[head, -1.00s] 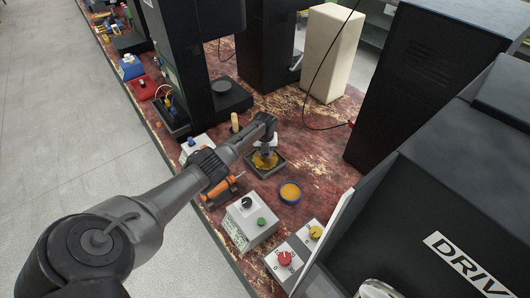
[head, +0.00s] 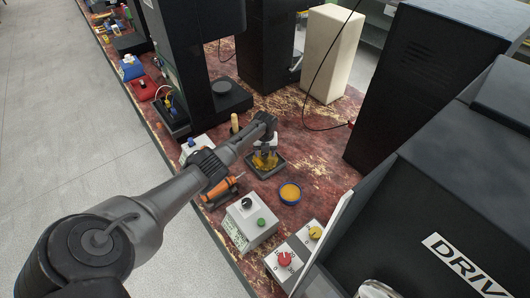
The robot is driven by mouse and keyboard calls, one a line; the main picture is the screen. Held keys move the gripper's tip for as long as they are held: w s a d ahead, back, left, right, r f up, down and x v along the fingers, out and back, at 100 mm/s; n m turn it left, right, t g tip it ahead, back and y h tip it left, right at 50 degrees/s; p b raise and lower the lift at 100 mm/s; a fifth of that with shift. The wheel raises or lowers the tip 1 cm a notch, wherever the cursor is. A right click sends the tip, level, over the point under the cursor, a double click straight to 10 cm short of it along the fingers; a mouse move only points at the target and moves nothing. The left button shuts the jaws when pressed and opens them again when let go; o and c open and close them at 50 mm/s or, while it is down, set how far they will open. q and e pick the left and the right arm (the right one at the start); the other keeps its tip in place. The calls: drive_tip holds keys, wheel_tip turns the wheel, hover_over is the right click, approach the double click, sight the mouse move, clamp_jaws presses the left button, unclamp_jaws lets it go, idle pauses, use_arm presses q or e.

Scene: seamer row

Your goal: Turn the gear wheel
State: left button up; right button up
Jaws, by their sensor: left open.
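The gear wheel seems to be the yellow piece (head: 263,164) in a small square dark tray (head: 279,167) on the worn red bench. My left gripper (head: 265,154) points down right over it, with its fingers spread. The fingers and wrist hide part of the yellow piece, so I cannot tell whether they touch it. My right gripper is not in view.
A black cabinet (head: 425,90) stands at right.

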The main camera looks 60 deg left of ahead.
use_arm(q)
wheel_tip(320, 180, up, 13)
drive_tip(key=p, duration=0.3)
drive_tip(key=shift+r, duration=0.1)
idle(0.4)
